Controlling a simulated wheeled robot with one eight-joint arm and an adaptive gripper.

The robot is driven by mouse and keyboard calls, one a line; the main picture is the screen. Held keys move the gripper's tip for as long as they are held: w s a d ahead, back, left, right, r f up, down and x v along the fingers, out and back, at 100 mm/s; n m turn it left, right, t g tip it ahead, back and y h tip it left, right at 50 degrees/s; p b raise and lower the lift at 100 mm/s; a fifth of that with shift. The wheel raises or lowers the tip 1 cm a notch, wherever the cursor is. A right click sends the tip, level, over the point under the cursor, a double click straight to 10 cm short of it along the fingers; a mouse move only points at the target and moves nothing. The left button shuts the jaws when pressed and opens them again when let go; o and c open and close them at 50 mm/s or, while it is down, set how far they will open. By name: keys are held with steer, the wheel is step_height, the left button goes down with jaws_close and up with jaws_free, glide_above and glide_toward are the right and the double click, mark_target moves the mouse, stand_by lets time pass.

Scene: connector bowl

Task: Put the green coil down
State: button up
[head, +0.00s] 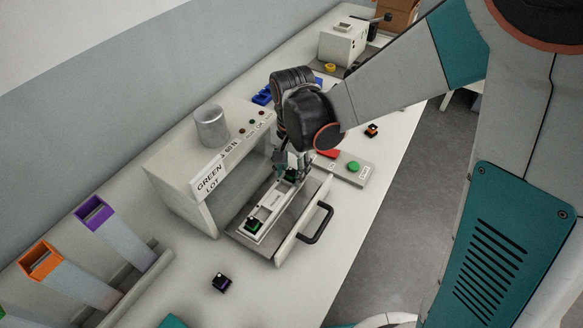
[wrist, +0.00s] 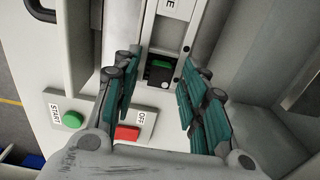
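A green-topped black coil (head: 291,176) sits at the far end of a light narrow holder (head: 270,204) in the pulled-out drawer. It also shows in the wrist view (wrist: 160,66), in the holder's end, between my fingers. My gripper (head: 293,161) is over that end, pointing down. In the wrist view my gripper (wrist: 161,62) has its fingers apart, with a gap on each side of the coil. A second green coil (head: 254,224) sits at the holder's near end. My gripper partly hides the far coil in the head view.
The drawer handle (head: 318,224) sticks out right. A button box (head: 353,170) is close behind. A purple-and-black coil (head: 221,282) lies in front; purple (head: 95,214) and orange (head: 42,262) chutes are left.

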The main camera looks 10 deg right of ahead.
mark_target(292, 172)
steer(key=shift+r, duration=0.15)
step_height(292, 172, up, 12)
steer(key=p, duration=0.9)
